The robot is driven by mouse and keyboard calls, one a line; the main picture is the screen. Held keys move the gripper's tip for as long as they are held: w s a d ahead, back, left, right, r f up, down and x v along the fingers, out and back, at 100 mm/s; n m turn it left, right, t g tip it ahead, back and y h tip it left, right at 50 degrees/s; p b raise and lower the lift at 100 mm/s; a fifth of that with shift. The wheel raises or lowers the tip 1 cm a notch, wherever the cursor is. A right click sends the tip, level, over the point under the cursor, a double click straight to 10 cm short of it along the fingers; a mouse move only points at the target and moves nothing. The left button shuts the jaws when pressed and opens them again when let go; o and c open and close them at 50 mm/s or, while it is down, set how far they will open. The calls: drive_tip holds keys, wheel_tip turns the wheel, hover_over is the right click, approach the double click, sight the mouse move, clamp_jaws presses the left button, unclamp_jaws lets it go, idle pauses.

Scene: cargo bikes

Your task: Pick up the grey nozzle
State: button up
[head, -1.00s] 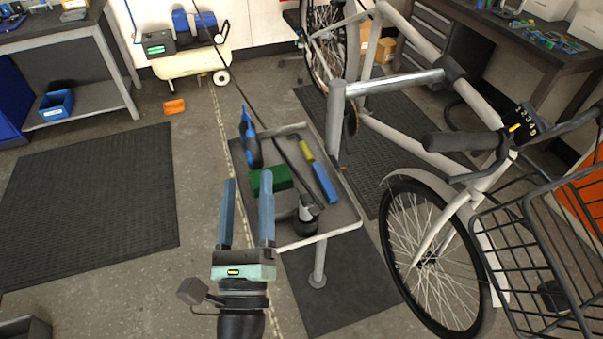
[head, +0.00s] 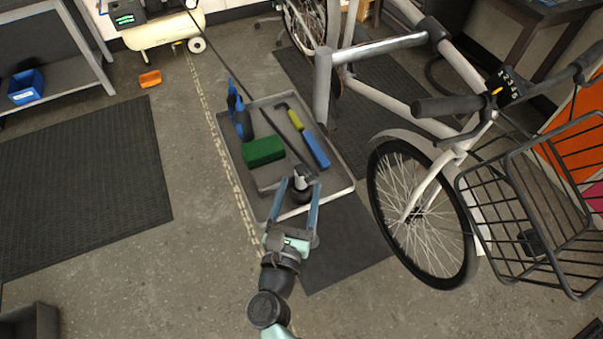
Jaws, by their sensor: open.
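The grey nozzle (head: 303,174), light grey above with a dark lower part, stands near the front right of the grey tray (head: 262,212). A thin black hose (head: 266,117) runs across the tray towards it. My gripper (head: 299,185) is open. Its two blue-grey fingers point at the nozzle and appear one on each side of it. I cannot tell whether either finger touches it. The fingers partly hide the nozzle's lower part.
The tray also holds a green block (head: 263,151), a blue tool (head: 239,115) and a blue-and-yellow tool (head: 315,150). A white cargo bike (head: 420,200) with a black wire basket (head: 540,185) stands close on the right.

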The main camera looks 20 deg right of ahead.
sight(300, 180)
drive_tip(key=x, duration=0.4)
drive_tip(key=shift+w+f+p, duration=0.15)
drive_tip(key=shift+w+p, duration=0.25)
drive_tip(key=shift+w, duration=0.1)
clamp_jaws()
